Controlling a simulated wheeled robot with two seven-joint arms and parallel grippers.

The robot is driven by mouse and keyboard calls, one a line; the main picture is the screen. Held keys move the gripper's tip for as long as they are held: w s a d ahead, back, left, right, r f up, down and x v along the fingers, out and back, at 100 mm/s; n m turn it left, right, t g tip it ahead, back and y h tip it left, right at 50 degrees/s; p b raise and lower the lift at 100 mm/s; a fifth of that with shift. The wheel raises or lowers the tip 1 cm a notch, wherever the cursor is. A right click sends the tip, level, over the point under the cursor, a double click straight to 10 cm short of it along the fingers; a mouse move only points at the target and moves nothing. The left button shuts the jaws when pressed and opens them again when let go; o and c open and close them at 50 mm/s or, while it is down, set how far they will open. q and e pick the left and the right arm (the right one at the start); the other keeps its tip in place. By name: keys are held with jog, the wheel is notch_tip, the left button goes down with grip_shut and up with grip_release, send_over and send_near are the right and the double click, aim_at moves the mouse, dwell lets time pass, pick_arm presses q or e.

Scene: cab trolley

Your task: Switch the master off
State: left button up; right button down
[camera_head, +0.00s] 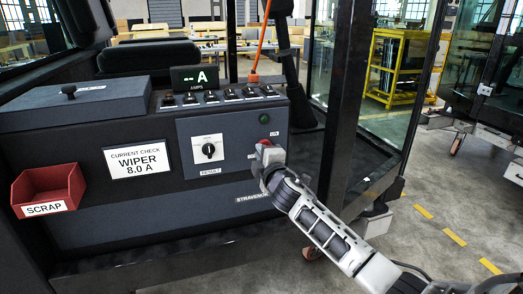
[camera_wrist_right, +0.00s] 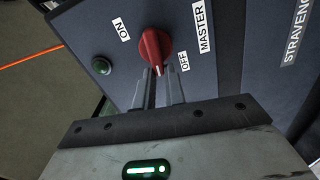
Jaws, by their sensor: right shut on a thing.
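The red master switch knob (camera_head: 264,142) is on the grey switch panel, largely behind my right gripper in the head view. In the right wrist view the knob (camera_wrist_right: 153,45) shows clearly, with a white mark at its lower end. The ON label (camera_wrist_right: 122,30) is at its upper left, the OFF label (camera_wrist_right: 184,62) at its lower right, the MASTER label (camera_wrist_right: 204,26) to the right. The white mark points down toward my fingers, nearer OFF than ON. My right gripper (camera_wrist_right: 161,80) is shut on the knob's lower end. My left gripper is not in view.
A green lamp (camera_head: 293,118) sits above the knob. A white rotary selector (camera_head: 208,148) is left of it on the same panel. A row of toggle switches (camera_head: 220,96), an AMPS display (camera_head: 195,78) and a red scrap bin (camera_head: 48,188) are nearby. A dark cab post (camera_head: 350,100) stands at the right.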

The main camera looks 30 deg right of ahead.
jog(key=shift+f+n, duration=0.1)
jog(key=shift+n, duration=0.5)
jog(key=c, duration=1.5)
grip_release()
jog(key=shift+f, duration=0.1)
jog(key=shift+o, duration=0.2)
jog(key=shift+s, duration=0.1)
jog(key=v, duration=1.5)
jog(key=shift+s+b, duration=0.3)
jog(key=shift+s, duration=0.1)
